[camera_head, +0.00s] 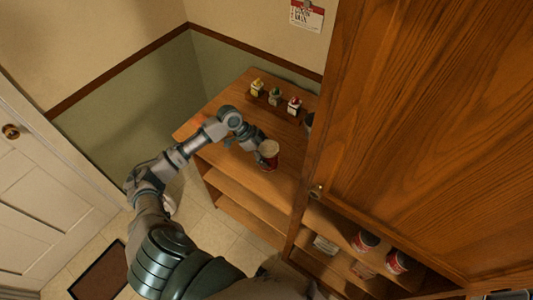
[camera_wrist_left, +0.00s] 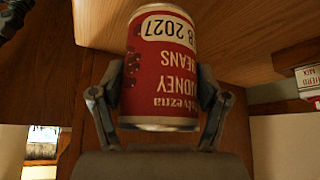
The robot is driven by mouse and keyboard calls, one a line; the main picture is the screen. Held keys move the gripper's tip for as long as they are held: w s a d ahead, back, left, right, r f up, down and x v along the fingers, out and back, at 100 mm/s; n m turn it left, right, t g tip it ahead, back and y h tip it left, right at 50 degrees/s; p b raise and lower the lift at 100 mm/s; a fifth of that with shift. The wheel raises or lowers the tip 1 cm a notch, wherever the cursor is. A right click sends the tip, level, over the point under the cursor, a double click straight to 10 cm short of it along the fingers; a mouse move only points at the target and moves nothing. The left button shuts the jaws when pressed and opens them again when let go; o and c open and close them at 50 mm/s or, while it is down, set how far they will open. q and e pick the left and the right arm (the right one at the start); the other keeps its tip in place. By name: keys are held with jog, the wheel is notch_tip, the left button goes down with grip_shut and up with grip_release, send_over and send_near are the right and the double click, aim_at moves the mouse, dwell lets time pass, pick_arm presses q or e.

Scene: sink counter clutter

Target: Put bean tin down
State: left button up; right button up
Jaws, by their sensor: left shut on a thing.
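The bean tin (camera_head: 269,149) has a red label and a pale end, and it is at the wooden shelf unit's top in the head view. In the left wrist view the tin (camera_wrist_left: 162,65) fills the upper middle, its "kidney beans" lettering upside down. My left gripper (camera_head: 262,156) is shut on the tin, with a finger on each side of it. I cannot tell whether the tin touches the wooden top (camera_head: 225,158).
Several small bottles (camera_head: 275,97) stand at the back of the top. A large wooden cabinet door (camera_head: 430,130) rises close on the right. Red-labelled tins (camera_head: 397,262) sit on a lower shelf. The top left of the tin looks mostly clear.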

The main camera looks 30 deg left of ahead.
pick_arm(q)
jog(key=shift+w+a+f, duration=0.1)
jog(key=shift+w+a, duration=0.2)
jog(key=shift+w, duration=0.2)
jog(key=shift+w+a, duration=0.25)
jog(key=shift+w, duration=0.25)
jog(key=shift+a+f, duration=0.1)
jog(key=shift+f, duration=0.05)
notch_tip(320, 180, down, 3)
jog(key=shift+a+f+p, duration=0.15)
jog(key=shift+f+p, duration=0.05)
jog(key=shift+p, duration=0.2)
jog(key=o, duration=1.6)
